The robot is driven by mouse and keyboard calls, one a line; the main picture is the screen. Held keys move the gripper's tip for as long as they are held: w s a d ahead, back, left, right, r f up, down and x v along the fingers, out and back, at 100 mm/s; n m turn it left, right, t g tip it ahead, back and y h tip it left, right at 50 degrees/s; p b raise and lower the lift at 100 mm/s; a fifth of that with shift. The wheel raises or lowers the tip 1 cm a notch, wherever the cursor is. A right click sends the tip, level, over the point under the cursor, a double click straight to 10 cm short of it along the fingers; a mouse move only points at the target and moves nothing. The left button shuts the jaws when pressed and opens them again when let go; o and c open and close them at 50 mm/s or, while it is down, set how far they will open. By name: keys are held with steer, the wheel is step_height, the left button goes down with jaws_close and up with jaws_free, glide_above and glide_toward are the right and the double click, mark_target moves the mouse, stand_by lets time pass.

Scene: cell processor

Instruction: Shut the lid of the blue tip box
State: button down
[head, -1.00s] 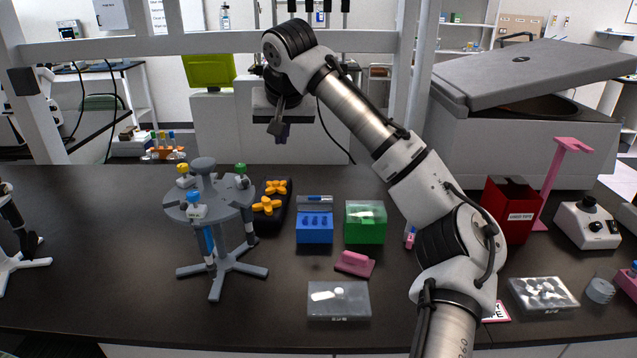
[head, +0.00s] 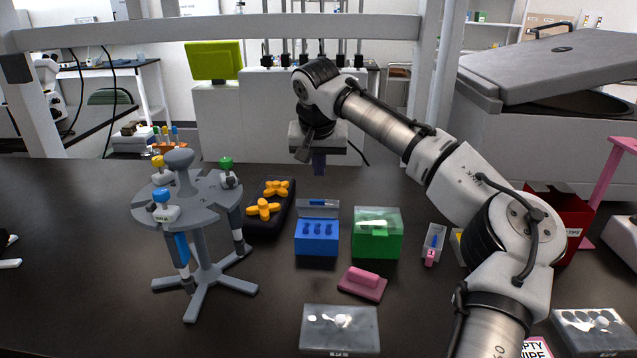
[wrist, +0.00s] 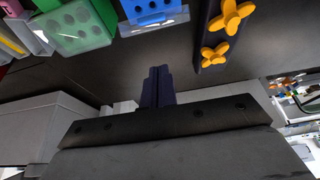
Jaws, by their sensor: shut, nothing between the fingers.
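The blue tip box (head: 316,240) stands on the dark bench in the middle of the head view. Its clear lid (head: 317,209) is raised at the back edge, and tips or holes show in the top of the box. The box also shows at the top of the wrist view (wrist: 150,8). My gripper (head: 318,161) is above and behind the box, pointing down, apart from it. Its dark blue fingers (wrist: 158,86) are together with nothing between them.
A green box (head: 377,240) stands just right of the blue box. A black tray with orange pieces (head: 268,224) is to the left, near a grey pipette stand (head: 190,205). A pink block (head: 362,284) and a clear-lidded box (head: 340,332) lie in front.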

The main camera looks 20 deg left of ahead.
mark_target(318, 201)
steer(key=shift+x, duration=1)
steer(key=shift+s+d+f+p, duration=0.15)
steer(key=shift+s+f+p, duration=0.1)
steer(key=shift+s, duration=0.2)
steer(key=shift+s+d+f+p, duration=0.15)
steer(key=shift+s+f, duration=0.1)
steer(key=shift+s, duration=0.2)
steer(key=shift+s+d+f, duration=0.2)
steer(key=shift+s+f, duration=0.4)
steer(key=shift+s, duration=0.05)
steer(key=shift+s+f, duration=0.1)
steer(key=s+f+t+b, duration=0.1)
steer(key=b, duration=0.3)
steer(key=s+f+t+b, duration=0.1)
steer(key=b, duration=0.3)
steer(key=shift+s+d+f+t+y, duration=0.2)
steer(key=shift+s+d+t+y, duration=0.1)
steer(key=shift+t+y, duration=0.4)
steer(key=shift+t, duration=0.6)
steer(key=shift+s+d+f+b, duration=0.25)
steer(key=shift+s+f+b, duration=0.5)
steer(key=shift+b, duration=0.75)
steer(key=shift+s+d+f+b, duration=0.25)
steer(key=shift+s+f+b, duration=0.4)
steer(key=shift+b, duration=0.8)
